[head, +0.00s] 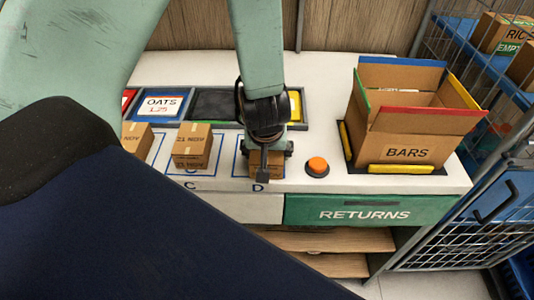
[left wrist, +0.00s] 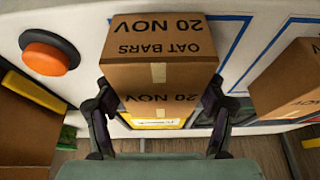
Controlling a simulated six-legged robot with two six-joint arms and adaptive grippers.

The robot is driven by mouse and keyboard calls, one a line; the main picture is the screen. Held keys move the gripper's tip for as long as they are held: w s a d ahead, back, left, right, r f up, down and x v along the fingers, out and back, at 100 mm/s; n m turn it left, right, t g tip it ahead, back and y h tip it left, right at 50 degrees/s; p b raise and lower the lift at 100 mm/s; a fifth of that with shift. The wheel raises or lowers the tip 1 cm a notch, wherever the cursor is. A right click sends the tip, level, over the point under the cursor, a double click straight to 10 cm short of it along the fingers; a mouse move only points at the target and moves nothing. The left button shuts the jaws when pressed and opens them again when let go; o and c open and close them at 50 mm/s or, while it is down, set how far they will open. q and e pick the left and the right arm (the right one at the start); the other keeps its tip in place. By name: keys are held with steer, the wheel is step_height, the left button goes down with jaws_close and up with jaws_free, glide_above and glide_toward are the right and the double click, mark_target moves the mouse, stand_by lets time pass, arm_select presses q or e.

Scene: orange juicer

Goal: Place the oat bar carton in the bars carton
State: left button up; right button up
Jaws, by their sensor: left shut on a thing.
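The oat bar carton (head: 262,171) is a small brown box at square D on the white counter, partly hidden by my left gripper (head: 264,150). In the left wrist view the carton (left wrist: 160,50) reads "OAT BARS 20 NOV" and sits between the two fingers of my left gripper (left wrist: 157,108), which is shut on it. I cannot tell whether it touches the counter. The bars carton (head: 408,152) is a large open box labelled "BARS" to the right, with coloured flap edges. My right gripper is not in view.
An orange button (head: 318,166) lies between square D and the bars carton. A small brown carton (head: 192,147) stands at square C, with another (head: 137,138) left of it. Yellow strips (head: 401,169) edge the bars carton's place. A wire rack (head: 485,70) stands right.

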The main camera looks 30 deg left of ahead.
arm_select(q)
steer(key=shift+c, duration=1.2)
steer(key=shift+r, duration=0.45)
step_height(320, 180, up, 20)
steer(key=p, duration=1.5)
steer(key=shift+f, duration=0.2)
steer(key=shift+c, duration=0.2)
step_height(320, 180, up, 8)
steer(key=shift+p, duration=0.35)
steer(key=shift+f, duration=0.15)
